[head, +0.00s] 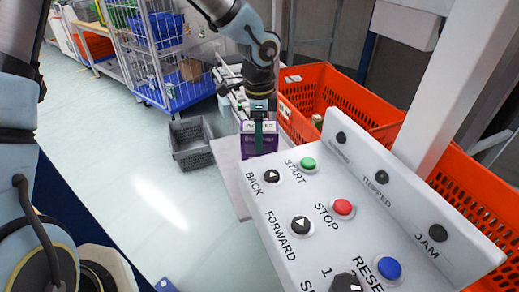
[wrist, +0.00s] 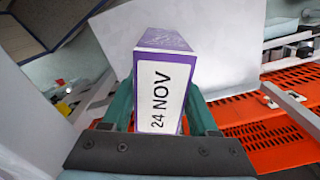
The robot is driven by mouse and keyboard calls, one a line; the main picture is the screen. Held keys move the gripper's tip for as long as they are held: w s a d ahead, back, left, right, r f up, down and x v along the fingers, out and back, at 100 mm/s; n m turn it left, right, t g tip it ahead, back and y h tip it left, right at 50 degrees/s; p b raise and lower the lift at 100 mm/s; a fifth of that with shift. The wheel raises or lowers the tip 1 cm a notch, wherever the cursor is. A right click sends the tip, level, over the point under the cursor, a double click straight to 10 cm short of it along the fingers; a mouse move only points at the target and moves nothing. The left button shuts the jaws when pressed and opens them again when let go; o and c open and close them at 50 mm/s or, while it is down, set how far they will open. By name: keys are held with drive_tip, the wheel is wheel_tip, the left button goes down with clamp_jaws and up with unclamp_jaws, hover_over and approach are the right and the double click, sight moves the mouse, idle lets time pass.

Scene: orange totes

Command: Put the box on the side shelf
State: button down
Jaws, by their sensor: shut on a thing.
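A purple box (head: 258,144) with a white label is held in my gripper (head: 259,128) in the head view. In the wrist view the box (wrist: 165,85) sits between the two green fingers, its "24 NOV" label facing the camera. My gripper is shut on the box. A pale grey shelf (head: 229,172) lies below and to the left of the box, beside the control panel, which hides part of it. In the head view the box overlaps the shelf's far part; I cannot tell whether it touches.
The white control panel (head: 320,215) with several buttons stands in front. Orange totes (head: 340,90) are behind it to the right. A grey crate (head: 191,143) stands on the floor left of the shelf. A wire cage trolley (head: 165,55) is farther back.

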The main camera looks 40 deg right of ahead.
drive_tip(key=shift+f, duration=2.25)
drive_tip(key=shift+f, duration=0.15)
drive_tip(key=shift+c, duration=0.8)
unclamp_jaws()
drive_tip(key=shift+r, duration=3.95)
